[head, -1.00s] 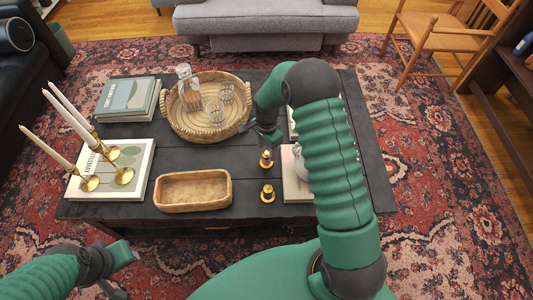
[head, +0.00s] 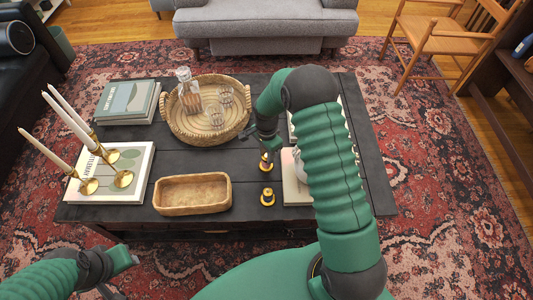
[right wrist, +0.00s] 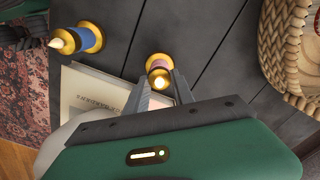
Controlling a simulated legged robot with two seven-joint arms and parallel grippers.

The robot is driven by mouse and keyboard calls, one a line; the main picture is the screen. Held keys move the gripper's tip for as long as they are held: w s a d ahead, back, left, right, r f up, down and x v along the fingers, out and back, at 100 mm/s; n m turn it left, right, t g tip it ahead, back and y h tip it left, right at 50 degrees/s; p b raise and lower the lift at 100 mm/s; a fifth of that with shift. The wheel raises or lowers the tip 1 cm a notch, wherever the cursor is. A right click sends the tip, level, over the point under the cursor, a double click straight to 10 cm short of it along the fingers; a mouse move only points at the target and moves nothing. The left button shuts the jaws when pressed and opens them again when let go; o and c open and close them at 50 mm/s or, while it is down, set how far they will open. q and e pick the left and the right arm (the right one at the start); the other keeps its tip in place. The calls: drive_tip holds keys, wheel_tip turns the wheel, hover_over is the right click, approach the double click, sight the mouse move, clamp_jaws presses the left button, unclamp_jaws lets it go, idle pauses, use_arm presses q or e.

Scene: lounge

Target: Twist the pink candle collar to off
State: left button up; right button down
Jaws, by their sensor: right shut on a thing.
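The pink candle (right wrist: 159,64) is a small lamp with a gold base and a pinkish collar. A bright yellow glow shows at its tip in the right wrist view. In the head view the pink candle (head: 266,168) stands on the dark coffee table (head: 240,150). My right gripper (head: 266,153) is over it from above. In the right wrist view my right gripper (right wrist: 163,80) has its fingers on both sides of the candle, shut on its collar. The exact contact is partly hidden. My left gripper (head: 120,274) is open and empty at the lower left.
A blue-collared candle (right wrist: 80,38) stands close by; it also shows in the head view (head: 267,197). A book (right wrist: 88,88) lies beside the candles. A wooden bowl (head: 193,207), a woven tray (head: 180,131), books and brass candlesticks (head: 123,178) occupy the table's left.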

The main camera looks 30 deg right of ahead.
drive_tip(key=shift+r+n+p, duration=0.15)
drive_tip(key=shift+n+p, duration=0.35)
drive_tip(key=shift+p, duration=0.15)
drive_tip(key=n+p, duration=0.2)
drive_tip(key=n, duration=0.1)
drive_tip(key=n+p, duration=0.3)
drive_tip(key=n, duration=0.1)
drive_tip(key=shift+w+n, duration=0.1)
drive_tip(key=shift+n, duration=0.3)
drive_tip(key=shift+n+p, duration=0.3)
drive_tip(key=shift+n, duration=1)
drive_tip(key=c, duration=1.1)
unclamp_jaws()
